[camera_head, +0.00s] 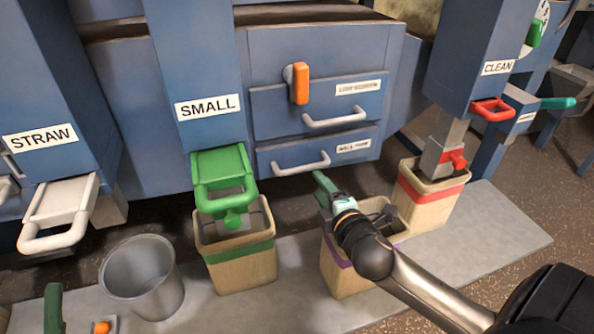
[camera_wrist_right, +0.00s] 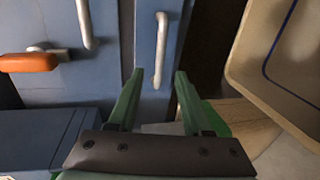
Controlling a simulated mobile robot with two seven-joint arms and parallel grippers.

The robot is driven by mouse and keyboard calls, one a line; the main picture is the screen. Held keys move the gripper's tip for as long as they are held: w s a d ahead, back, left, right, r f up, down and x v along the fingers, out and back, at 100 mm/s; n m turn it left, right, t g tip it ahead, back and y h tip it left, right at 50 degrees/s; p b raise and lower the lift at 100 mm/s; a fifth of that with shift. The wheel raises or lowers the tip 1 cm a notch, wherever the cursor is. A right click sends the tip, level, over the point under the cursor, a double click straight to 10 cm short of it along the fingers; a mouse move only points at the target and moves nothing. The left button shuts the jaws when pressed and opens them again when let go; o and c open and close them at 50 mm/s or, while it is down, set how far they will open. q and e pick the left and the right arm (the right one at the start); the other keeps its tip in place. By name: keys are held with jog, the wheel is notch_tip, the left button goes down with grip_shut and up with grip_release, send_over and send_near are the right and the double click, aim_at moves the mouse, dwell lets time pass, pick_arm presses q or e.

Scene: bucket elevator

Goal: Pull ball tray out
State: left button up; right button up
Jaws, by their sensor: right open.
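The ball tray appears to be the lower blue drawer (camera_head: 345,148) in the middle machine; its small label is hard to read. It looks shut. Its pale bar handle (camera_head: 300,163) faces me. My right gripper (camera_head: 319,177) is open and empty, just in front of and below that handle's right end. In the right wrist view, the open green fingers (camera_wrist_right: 158,76) point at the handle (camera_wrist_right: 160,50), which lies ahead, between their lines and apart from them. A green piece, apparently my left gripper (camera_head: 53,305), shows only partly at the bottom left.
Above is another drawer with a bar handle (camera_head: 335,117) and an orange handle (camera_head: 300,84). Below stand a green-banded bucket (camera_head: 243,268), a purple-banded bucket (camera_head: 340,275) under my right arm, a red-banded bucket (camera_head: 425,205) and a grey bucket (camera_head: 143,277).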

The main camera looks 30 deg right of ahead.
aim_at(306, 170)
jog(key=b+x, duration=0.2)
jog(key=x, duration=0.8)
jog(key=shift+w+f, duration=0.1)
jog(key=shift+w, duration=0.05)
grip_shut()
dwell(1.1)
